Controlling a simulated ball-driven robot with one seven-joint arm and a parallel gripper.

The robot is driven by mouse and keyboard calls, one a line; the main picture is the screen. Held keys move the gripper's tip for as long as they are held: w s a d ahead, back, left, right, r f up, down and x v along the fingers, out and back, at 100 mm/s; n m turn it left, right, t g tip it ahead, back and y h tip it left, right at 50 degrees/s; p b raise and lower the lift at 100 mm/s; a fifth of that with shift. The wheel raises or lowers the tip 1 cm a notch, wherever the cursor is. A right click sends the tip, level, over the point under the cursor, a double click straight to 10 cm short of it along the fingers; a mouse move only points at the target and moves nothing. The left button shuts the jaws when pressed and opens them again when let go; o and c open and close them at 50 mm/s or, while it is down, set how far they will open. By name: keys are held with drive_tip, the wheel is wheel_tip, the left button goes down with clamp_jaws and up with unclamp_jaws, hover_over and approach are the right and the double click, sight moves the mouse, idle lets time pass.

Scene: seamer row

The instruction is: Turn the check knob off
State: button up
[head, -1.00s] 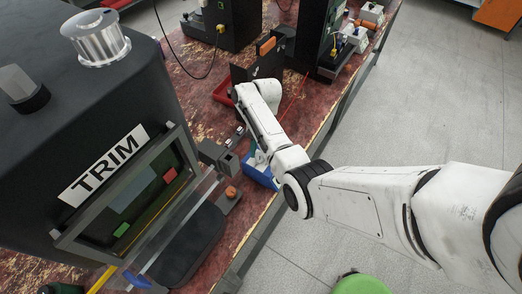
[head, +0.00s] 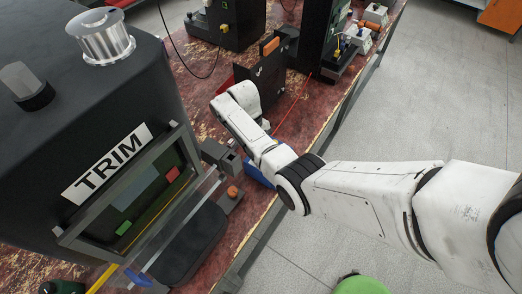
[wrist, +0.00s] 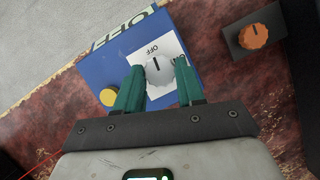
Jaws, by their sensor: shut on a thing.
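The check knob (wrist: 160,74) is a round pale grey knob with a dark pointer line, on a white plate on a blue box (wrist: 98,73). In the wrist view the line lies on the side by the OFF lettering; ON lettering is partly covered beside the knob. My gripper (wrist: 158,82) has teal fingers on both sides of the knob and is shut on it. In the head view the blue box (head: 259,172) shows only in part behind my arm, and the gripper is hidden.
A yellow button (wrist: 108,97) sits on the blue box. An orange knob on a dark block (wrist: 253,36) is near it. The TRIM machine (head: 105,165) stands at left. Other dark machines (head: 322,40) stand farther along the red worn bench. Open floor lies right.

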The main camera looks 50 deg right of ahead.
drive_tip(key=shift+n+h, duration=0.3)
drive_tip(key=shift+n, duration=0.4)
drive_tip(key=o, duration=1)
drive_tip(key=shift+w+r, duration=0.1)
